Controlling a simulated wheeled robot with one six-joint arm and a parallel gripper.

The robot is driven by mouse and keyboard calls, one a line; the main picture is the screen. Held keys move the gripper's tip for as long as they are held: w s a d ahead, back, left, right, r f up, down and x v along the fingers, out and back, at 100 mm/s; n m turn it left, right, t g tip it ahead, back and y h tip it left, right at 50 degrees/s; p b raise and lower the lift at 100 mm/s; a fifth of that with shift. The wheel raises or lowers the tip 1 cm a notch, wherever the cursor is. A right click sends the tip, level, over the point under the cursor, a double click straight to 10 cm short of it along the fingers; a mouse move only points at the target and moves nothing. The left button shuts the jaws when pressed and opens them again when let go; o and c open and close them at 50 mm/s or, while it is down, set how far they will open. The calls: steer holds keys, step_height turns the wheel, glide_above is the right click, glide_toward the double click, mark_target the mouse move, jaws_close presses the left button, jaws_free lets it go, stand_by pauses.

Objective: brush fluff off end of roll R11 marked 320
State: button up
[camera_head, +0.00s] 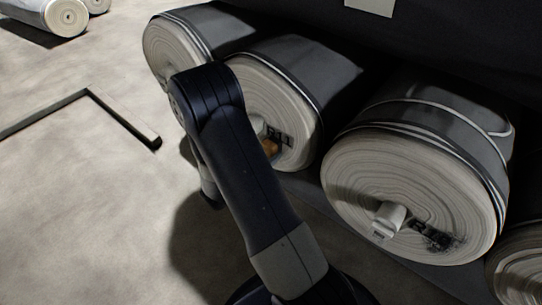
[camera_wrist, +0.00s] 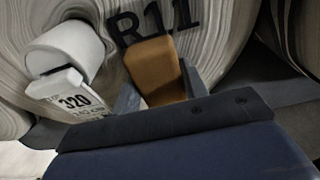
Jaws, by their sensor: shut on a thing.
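Roll R11 (camera_head: 288,100) is the middle roll, a grey-wrapped roll with a pale spiral end. In the wrist view its end (camera_wrist: 225,25) fills the top, with black "R11" lettering (camera_wrist: 155,18). A white core plug (camera_wrist: 65,48) and a tag reading 320 (camera_wrist: 68,95) are left of the lettering. My gripper (camera_wrist: 158,92) is shut on a brown, wooden-looking brush (camera_wrist: 152,62), close in front of the end below the lettering. The brush also shows in the head view (camera_head: 270,148). Its bristles are hidden, so contact cannot be told. I cannot make out fluff on R11.
A larger roll (camera_head: 410,185) lies to the right, with a white plug and a dark fuzzy patch (camera_head: 440,240) on its end. Another roll (camera_head: 168,50) lies at the left. A low floor frame (camera_head: 125,118) lies on open pale floor at left.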

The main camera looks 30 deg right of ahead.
steer(key=shift+w, duration=0.1)
steer(key=v, duration=0.6)
steer(key=shift+f, duration=0.35)
steer(key=shift+a, duration=0.1)
steer(key=shift+v, duration=1.4)
steer(key=shift+f, duration=0.2)
